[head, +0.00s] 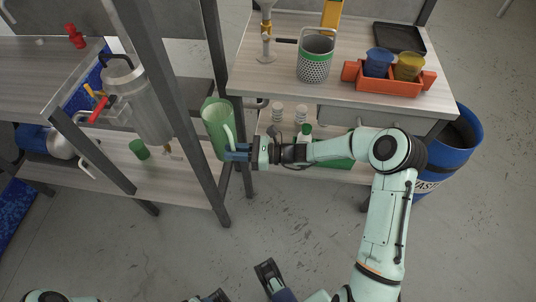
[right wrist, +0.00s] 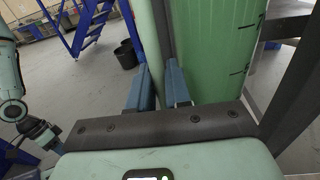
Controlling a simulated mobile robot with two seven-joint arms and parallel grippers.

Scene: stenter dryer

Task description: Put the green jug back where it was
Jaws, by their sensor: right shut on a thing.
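The green jug (head: 216,122) is a tall translucent cup with a lighter handle on its right side. It hangs by the dark frame post, left of the bench's front corner. My right gripper (head: 238,152) is shut on the jug's handle. In the right wrist view the handle (right wrist: 150,40) lies between the blue fingers, and the jug's marked green wall (right wrist: 215,50) rises just beyond. I cannot tell whether its base touches anything. My left arm shows at the left edge of the right wrist view, with its gripper (right wrist: 12,155) small and partly cut off.
The bench top (head: 270,90) holds a perforated steel basket (head: 314,62), an orange tray (head: 390,86) with blue and yellow cups, and a black tray (head: 400,37). White spools (head: 277,112) stand on its lower shelf. A small green cup (head: 139,149) stands on the left shelf. A blue bin (head: 455,145) stands right.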

